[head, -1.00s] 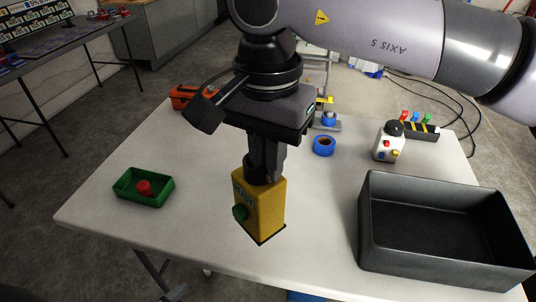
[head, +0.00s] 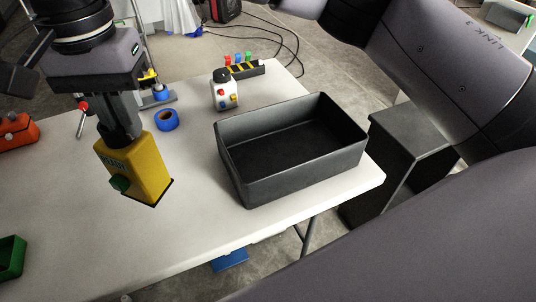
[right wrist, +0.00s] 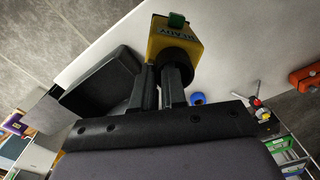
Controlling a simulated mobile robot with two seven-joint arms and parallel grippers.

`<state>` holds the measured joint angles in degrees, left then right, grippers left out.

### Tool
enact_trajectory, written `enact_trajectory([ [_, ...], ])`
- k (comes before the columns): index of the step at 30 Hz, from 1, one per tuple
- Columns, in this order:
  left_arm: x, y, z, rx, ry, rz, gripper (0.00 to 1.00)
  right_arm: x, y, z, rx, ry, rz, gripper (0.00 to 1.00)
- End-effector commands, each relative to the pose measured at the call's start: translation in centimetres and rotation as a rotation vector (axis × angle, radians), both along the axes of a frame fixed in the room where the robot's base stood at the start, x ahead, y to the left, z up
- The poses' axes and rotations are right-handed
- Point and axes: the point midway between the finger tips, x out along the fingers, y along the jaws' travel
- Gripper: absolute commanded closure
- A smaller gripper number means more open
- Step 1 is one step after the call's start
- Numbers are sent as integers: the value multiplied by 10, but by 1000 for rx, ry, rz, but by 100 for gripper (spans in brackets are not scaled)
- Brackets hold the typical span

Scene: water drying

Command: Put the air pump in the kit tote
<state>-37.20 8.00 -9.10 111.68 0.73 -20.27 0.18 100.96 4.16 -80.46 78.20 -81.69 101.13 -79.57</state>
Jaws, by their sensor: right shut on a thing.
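The air pump, a yellow box with a green knob (head: 150,168), hangs from my right gripper (head: 122,130), slightly tilted and seemingly above the table. The gripper is shut on its dark upper end. In the right wrist view the pump (right wrist: 165,38) sits between the fingertips (right wrist: 170,72), its lettered face and green knob showing. The kit tote, an open dark grey bin (head: 300,175), stands on the table to the right of the pump. It looks empty. In the right wrist view the tote (right wrist: 100,82) is left of the fingers. My left gripper is not in view.
Behind the pump on the white table (head: 70,225) are a blue tape roll (head: 167,120) and a white button box (head: 225,93). A green tray (head: 10,258) and an orange object (head: 17,132) lie left. Table between pump and tote is clear.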

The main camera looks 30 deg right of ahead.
Motion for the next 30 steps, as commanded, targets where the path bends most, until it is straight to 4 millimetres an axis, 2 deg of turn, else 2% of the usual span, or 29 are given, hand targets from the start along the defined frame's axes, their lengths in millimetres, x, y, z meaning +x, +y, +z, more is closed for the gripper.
enact_trajectory([
  [1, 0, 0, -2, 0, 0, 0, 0, 16, -22, 2, 7, 0, -62, 100],
  [3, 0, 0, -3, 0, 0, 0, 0, 35, -53, 5, 12, -2, -141, 100],
  [5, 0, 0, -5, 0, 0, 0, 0, 49, -81, 8, 15, -6, -210, 100],
  [9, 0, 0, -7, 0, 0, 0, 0, 75, -150, 12, 15, -5, -372, 100],
  [15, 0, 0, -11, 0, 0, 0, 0, 90, -248, 12, 6, 2, -590, 100],
  [18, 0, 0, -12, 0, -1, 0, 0, 91, -286, 12, -1, 7, -674, 100],
  [21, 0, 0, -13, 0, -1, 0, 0, 89, -312, 12, -7, 11, -733, 100],
  [24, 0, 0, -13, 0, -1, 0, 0, 87, -328, 11, -10, 14, -767, 100],
  [27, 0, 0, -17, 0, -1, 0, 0, 86, -334, 4, -13, 18, -781, 100],
  [30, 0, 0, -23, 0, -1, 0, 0, 86, -335, -15, -13, 21, -782, 100],
])
